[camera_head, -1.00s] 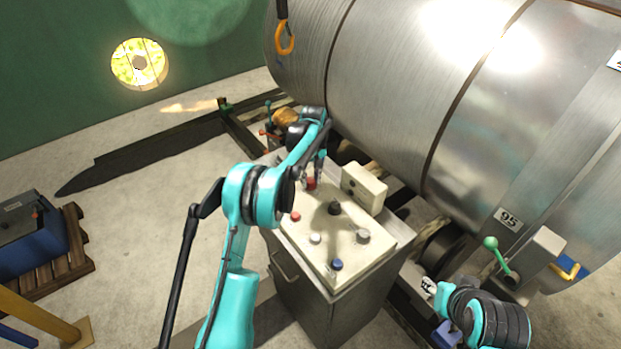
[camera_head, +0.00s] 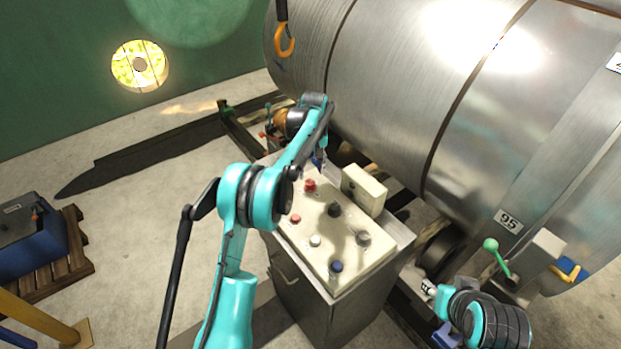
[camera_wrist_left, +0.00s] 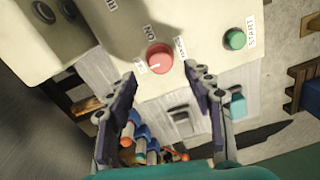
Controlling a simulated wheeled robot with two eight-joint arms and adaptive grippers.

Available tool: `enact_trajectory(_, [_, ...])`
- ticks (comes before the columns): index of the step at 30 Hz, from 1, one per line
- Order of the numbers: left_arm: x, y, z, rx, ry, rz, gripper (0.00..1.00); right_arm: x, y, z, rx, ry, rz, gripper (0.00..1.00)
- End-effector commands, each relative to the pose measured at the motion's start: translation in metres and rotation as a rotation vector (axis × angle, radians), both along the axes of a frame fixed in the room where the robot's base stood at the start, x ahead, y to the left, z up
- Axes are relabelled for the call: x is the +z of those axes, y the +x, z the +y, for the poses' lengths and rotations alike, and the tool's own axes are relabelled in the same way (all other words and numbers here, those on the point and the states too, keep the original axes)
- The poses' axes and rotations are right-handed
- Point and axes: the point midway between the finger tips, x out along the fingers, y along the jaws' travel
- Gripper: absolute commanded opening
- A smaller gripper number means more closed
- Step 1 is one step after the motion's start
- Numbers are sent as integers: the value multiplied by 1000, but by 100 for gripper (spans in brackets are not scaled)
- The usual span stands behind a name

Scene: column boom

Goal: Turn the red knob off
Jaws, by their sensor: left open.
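The red knob (camera_head: 310,185) stands on the sloped cream top of the control box (camera_head: 320,250), near its far end. In the left wrist view the red knob (camera_wrist_left: 160,57) shows a short white mark on its face and small labels around it, one reading ON. My left gripper (camera_head: 319,160) is just beyond the knob in the head view. In the wrist view my left gripper (camera_wrist_left: 164,88) is open, its two dark fingers apart with nothing between them, and the knob lies ahead of the gap. My right gripper (camera_head: 437,310) is at the lower right, its jaws unclear.
A green START button (camera_wrist_left: 235,39) is beside the knob. A raised cream box (camera_head: 364,190) stands close by. A large metal cylinder (camera_head: 400,100) fills the area behind.

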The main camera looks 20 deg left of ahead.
Motion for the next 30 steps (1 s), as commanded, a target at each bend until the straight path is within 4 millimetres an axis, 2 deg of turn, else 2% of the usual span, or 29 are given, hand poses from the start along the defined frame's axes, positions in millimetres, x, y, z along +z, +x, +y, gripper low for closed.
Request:
enact_trajectory(1, [12,0,-1,0,0,0,52,0,0,0,0,0,0,40])
enact_trajectory(6, [45,1,-1,0,0,0,52,0,0,0,0,0,0,40])
enact_trajectory(11, [64,2,-2,0,0,0,52,0,0,0,0,0,0,40])
enact_trajectory(30, [74,-2,-2,-9,0,-8,52,-1,0,0,0,0,0,40])
